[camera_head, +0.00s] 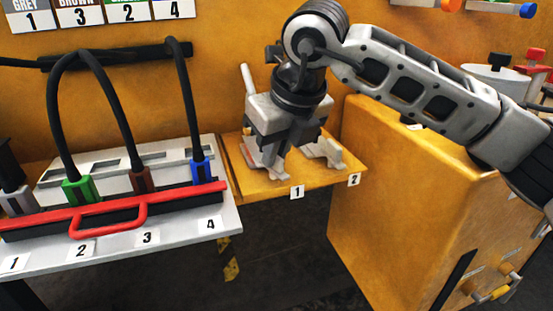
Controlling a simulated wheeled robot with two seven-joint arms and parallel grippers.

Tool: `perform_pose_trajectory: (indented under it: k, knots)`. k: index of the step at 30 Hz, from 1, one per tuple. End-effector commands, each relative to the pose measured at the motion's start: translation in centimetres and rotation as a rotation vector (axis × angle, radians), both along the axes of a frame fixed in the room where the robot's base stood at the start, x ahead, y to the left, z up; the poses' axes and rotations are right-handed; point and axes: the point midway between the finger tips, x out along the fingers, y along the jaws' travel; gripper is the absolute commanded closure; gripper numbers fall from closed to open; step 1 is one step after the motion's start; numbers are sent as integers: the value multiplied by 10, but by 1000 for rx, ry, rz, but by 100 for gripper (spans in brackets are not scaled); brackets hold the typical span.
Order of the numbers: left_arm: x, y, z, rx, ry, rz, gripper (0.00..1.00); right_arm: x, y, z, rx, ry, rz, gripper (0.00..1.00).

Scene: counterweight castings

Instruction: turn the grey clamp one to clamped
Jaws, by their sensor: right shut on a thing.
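Grey clamp one (268,171) sits on a small yellow shelf (318,184), behind the label 1. My right gripper (272,150) comes down over it from above and hides most of it. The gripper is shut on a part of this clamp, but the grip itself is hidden. A pale rod (247,80) stands nearly upright just left of the gripper; I cannot tell whether it belongs to the clamp. A second grey clamp part (325,151) lies right of the gripper, behind the label 2. The clamp's position cannot be read. My left gripper is not in view.
A panel (228,222) at left carries grey, green, brown and blue plugs on black cables, with a red bar (110,212) across the front. A large yellow cabinet (400,190) stands close at right, beneath my right arm. Colour labels hang on the back wall.

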Motion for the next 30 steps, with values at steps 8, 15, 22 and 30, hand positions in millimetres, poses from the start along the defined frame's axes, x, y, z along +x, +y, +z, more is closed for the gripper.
perform_pose_trajectory:
  k: [8,15,22,30]
  knots:
    - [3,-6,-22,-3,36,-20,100,0,1,0,0,-2,-159,100]
    - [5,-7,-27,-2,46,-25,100,0,1,1,1,-1,-223,100]
    - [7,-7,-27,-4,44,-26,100,-1,1,1,0,0,-236,100]
    - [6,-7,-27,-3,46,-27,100,0,1,1,0,0,-235,88]
